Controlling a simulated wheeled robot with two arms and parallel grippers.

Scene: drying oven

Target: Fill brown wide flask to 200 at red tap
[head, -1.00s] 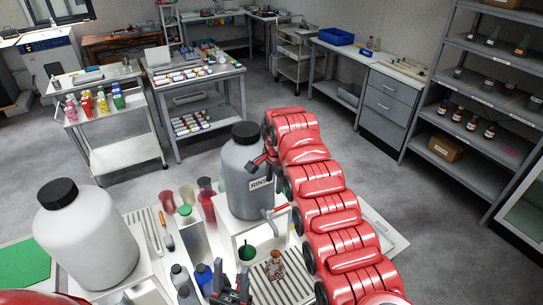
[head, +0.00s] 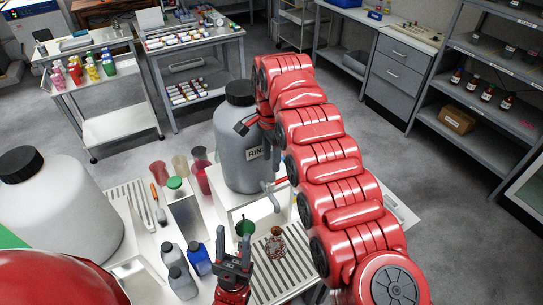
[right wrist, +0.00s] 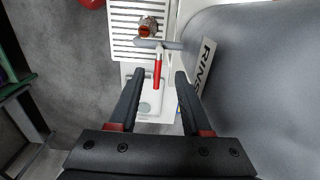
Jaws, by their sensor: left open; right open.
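The brown flask (head: 276,243) stands upright on a slatted drain tray (head: 294,272) in the head view; it also shows at the top of the right wrist view (right wrist: 148,27). The tap (head: 274,186) with a red handle sticks out from the foot of a grey carboy (head: 233,157) marked RINSE. In the right wrist view the red tap handle (right wrist: 157,72) lies in line between the jaws of my open, empty right gripper (right wrist: 158,90). My left gripper (head: 233,238) is open and empty, to the left of the flask. The flask's level marks are too small to read.
A green funnel (head: 245,226) stands close behind my left gripper. Blue and grey bottles (head: 198,259) are left of it. Red cups (head: 158,174) and a green-capped container (head: 175,183) are beside the grey carboy.

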